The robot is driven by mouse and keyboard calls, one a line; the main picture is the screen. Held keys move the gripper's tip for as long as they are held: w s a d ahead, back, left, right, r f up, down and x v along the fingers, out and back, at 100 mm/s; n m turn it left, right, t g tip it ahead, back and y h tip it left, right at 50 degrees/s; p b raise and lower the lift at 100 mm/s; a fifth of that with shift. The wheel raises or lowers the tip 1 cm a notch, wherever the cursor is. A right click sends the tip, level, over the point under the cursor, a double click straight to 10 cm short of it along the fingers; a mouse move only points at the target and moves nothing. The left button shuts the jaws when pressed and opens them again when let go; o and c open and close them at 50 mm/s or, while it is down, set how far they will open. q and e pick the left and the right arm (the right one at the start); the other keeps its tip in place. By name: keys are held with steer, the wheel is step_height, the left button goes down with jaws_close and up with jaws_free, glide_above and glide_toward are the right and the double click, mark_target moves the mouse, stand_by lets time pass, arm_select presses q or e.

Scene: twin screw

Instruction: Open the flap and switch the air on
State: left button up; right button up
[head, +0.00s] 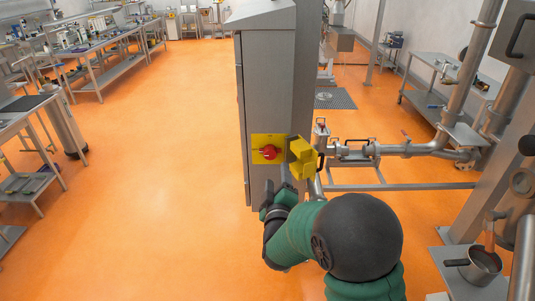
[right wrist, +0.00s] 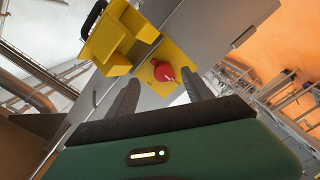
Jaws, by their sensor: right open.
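A red rotary switch (head: 269,152) sits on a yellow plate (head: 257,157) on the side of a grey cabinet (head: 265,80). The yellow flap (head: 302,158) stands swung out to the right of the switch, leaving it uncovered. My right gripper (head: 277,190) is just below the plate, apart from it as far as I can tell. In the right wrist view the open fingers (right wrist: 160,95) point toward the red switch (right wrist: 233,73), with nothing between them. The flap (right wrist: 118,38) is at the upper left there. My left gripper is not in view.
Steel pipework (head: 400,149) runs right of the cabinet, close to my right arm. A pot (head: 480,265) stands on a small steel table (head: 450,262) at the lower right. Workbenches (head: 100,60) line the left. The orange floor (head: 165,150) left of the cabinet is clear.

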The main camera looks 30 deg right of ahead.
mark_target(270, 156)
steer(key=w+d+r+p, duration=0.1)
steer(key=w+p, duration=0.2)
steer(key=w, duration=0.6)
steer(key=shift+w+d+r+p, duration=0.15)
steer(key=shift+w+r+p, duration=0.05)
steer(key=shift+p, duration=0.1)
steer(key=d, duration=0.1)
steer(key=d+f, duration=0.1)
steer(key=d, duration=0.1)
steer(key=shift+d, duration=0.25)
steer(key=c, duration=0.3)
steer(key=shift+s, duration=0.1)
steer(key=shift+c, duration=1.4)
steer(key=shift+w+a+r, duration=0.1)
steer(key=shift+w+a, duration=0.2)
steer(key=shift+a, duration=0.5)
jaws_close()
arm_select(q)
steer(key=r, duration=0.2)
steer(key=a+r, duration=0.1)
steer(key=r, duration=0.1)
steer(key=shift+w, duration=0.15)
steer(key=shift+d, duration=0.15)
arm_select(e)
steer(key=shift+d, duration=0.15)
